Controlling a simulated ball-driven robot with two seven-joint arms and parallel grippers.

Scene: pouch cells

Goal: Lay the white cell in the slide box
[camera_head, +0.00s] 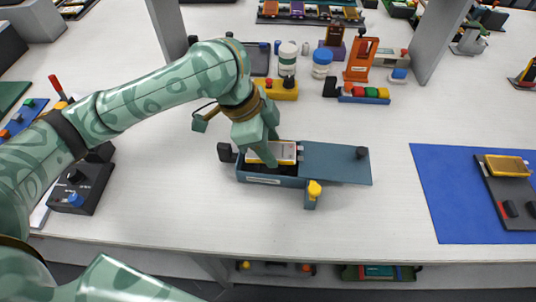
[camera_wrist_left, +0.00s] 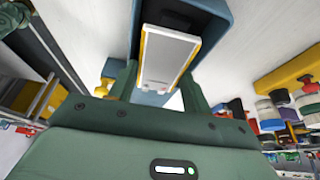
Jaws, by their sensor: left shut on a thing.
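The slide box (camera_head: 243,175) is a blue-grey tray on the white table, with its flat lid (camera_head: 328,163) slid out to the right and its left part open. The white cell (camera_head: 285,152) has a white face and a yellow edge and shows at the open part. My left gripper (camera_head: 263,152) points down there, shut on the cell. In the left wrist view the cell (camera_wrist_left: 168,58) sits between the two fingers, with the box wall (camera_wrist_left: 208,12) around its far end. I cannot tell whether the cell touches the box floor. My right gripper is not in view.
A yellow-knobbed piece (camera_head: 314,190) stands at the box's front. A black control box (camera_head: 80,187) is at the left. A blue mat (camera_head: 445,190) with a dark tray lies at the right. Jars and an orange stand (camera_head: 361,58) are behind. The table in front is clear.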

